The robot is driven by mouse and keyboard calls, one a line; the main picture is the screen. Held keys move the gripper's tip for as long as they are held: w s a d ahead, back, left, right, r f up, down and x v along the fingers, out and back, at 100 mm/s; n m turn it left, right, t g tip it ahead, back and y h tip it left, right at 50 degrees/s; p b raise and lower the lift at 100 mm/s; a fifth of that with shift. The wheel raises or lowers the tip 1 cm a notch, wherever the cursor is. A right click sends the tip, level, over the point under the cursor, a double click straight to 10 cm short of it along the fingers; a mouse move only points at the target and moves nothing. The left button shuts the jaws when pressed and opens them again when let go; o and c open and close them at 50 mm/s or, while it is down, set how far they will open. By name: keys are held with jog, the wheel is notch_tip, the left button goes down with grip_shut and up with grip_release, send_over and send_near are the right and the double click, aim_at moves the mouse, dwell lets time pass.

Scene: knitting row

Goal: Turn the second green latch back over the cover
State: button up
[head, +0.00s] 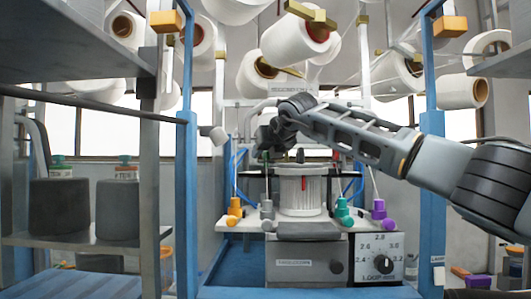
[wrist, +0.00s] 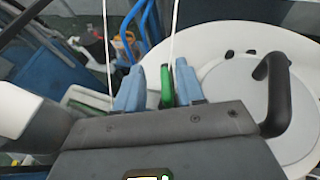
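A green latch (wrist: 167,88) stands upright between the two blue fingertips of my gripper (wrist: 159,88) in the wrist view. The fingers are apart, with a gap on the left of the latch; the right finger looks very close to it, and I cannot tell if it touches. The round white cover (wrist: 225,80) with a curved black handle (wrist: 275,92) lies to the right. In the head view my gripper (head: 268,148) is over the back left of the white ribbed cylinder (head: 301,190), its fingertips hard to make out. Other latches are not clearly visible.
Yarn cones (head: 295,40) hang above and around the arm. Blue posts (head: 187,180) flank the machine. Orange (head: 235,208), teal (head: 342,208) and purple (head: 378,210) pieces stand along its front. Two thin white threads pass close to my fingers in the wrist view.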

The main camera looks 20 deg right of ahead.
jog(key=shift+o, duration=0.9)
jog(key=shift+d, duration=0.1)
jog(key=shift+s+d, duration=0.1)
jog(key=shift+s, duration=0.05)
jog(key=b+v, duration=0.3)
jog(key=v, duration=0.4)
jog(key=shift+s+r, duration=0.15)
jog(key=shift+s, duration=0.1)
jog(key=shift+c, duration=0.3)
